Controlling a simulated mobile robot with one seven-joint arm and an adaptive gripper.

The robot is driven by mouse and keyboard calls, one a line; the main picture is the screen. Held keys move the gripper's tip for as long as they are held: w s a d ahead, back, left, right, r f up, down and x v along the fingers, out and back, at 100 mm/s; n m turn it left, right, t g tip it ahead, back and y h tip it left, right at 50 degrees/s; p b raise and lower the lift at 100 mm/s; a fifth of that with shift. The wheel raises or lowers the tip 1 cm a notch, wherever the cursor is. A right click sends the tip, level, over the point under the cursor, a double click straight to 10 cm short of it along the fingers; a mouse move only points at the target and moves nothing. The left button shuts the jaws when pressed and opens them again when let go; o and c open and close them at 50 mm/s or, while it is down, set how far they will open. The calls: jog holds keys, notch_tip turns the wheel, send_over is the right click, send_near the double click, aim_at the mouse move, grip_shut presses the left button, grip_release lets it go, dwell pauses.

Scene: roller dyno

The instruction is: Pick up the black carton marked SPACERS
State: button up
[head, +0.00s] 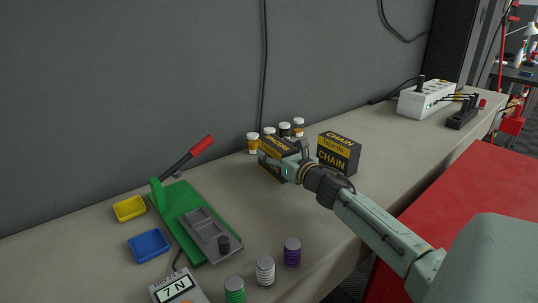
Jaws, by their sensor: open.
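A black carton with yellow lettering (272,160) stands on the grey bench near the wall. Its lettering looks like SPACERS but is small and partly hidden by my gripper. My gripper (291,168) is at the carton's right side, overlapping it in the head view. The jaws are open. I cannot tell whether the fingers touch the carton or sit around it. A second black carton, marked CHAIN (340,152), stands just to the right, behind my gripper.
Several small white-capped bottles (253,142) stand behind the carton. A green lever fixture (183,222), yellow tray (130,208), blue tray (149,245) and several ribbed cylinders (265,270) lie left and front. The bench right of the CHAIN carton is clear up to a white box (425,101).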

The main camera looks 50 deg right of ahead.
jog(key=shift+s+r, duration=0.1)
jog(key=shift+s, duration=0.15)
jog(key=shift+c, duration=0.3)
jog(key=c, duration=1.5)
